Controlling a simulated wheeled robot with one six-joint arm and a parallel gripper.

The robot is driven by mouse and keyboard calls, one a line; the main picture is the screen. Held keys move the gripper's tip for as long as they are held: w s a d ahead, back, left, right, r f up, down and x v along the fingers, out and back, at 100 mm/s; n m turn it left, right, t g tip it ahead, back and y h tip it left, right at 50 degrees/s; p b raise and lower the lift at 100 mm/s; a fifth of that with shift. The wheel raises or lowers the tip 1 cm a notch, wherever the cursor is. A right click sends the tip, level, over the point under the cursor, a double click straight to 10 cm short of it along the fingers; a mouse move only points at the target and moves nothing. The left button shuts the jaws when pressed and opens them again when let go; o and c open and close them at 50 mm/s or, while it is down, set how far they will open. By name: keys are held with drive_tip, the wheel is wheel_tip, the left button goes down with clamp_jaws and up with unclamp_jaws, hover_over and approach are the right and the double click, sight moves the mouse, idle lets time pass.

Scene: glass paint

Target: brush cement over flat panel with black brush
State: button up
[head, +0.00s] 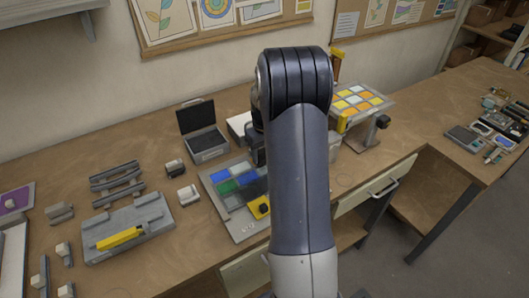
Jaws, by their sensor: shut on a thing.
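The flat panel (222,188) lies on the bench just left of my arm, with blue, green and grey glass pieces on a grey board. My arm covers its right side. A yellow block with a dark knob (260,207) sits at its right front edge. My gripper is hidden behind my arm, so its fingers and anything in them do not show. I cannot make out the black brush.
A raised panel (358,101) with yellow, orange and white squares stands behind right. An open dark case (203,131) stands behind the flat panel. A grey block with a yellow tool (120,238) lies left.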

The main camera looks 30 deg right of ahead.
drive_tip(key=shift+a+b, duration=0.45)
drive_tip(key=shift+a, duration=8.55)
drive_tip(key=shift+r+p, duration=1.5)
drive_tip(key=shift+r, duration=0.55)
drive_tip(key=shift+d, duration=0.1)
